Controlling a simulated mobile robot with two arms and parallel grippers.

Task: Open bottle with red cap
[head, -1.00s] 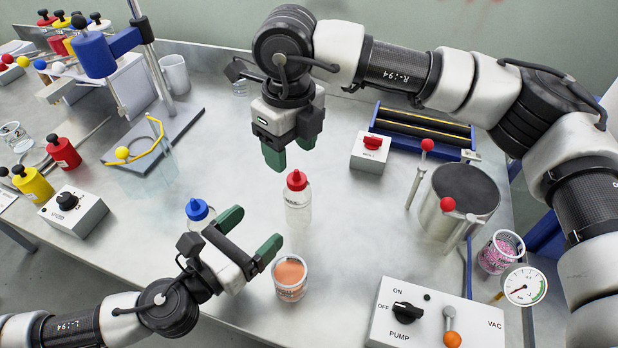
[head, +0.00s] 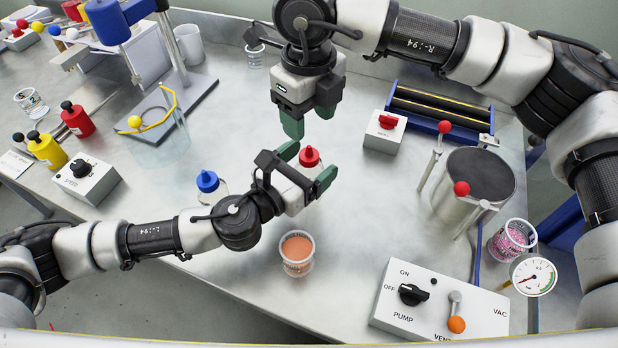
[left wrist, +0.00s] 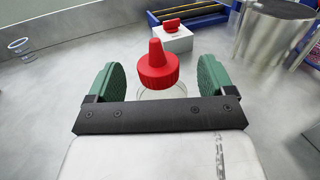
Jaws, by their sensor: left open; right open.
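The clear bottle with the red cap (head: 309,157) stands upright on the metal table, its body mostly hidden behind my left gripper in the head view. In the left wrist view, the red cap (left wrist: 157,66) sits between the two green fingers, with a gap on each side. My left gripper (head: 308,166) is open around the bottle near the cap. My right gripper (head: 309,122) is open, pointing down, just behind and above the bottle, and holds nothing.
A bottle with a blue cap (head: 207,181) stands left of the red-capped one, partly behind my left arm. A cup of orange material (head: 297,253) stands in front. The pump box (head: 440,300) is at front right, and a small box with a red switch (head: 386,131) is behind right.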

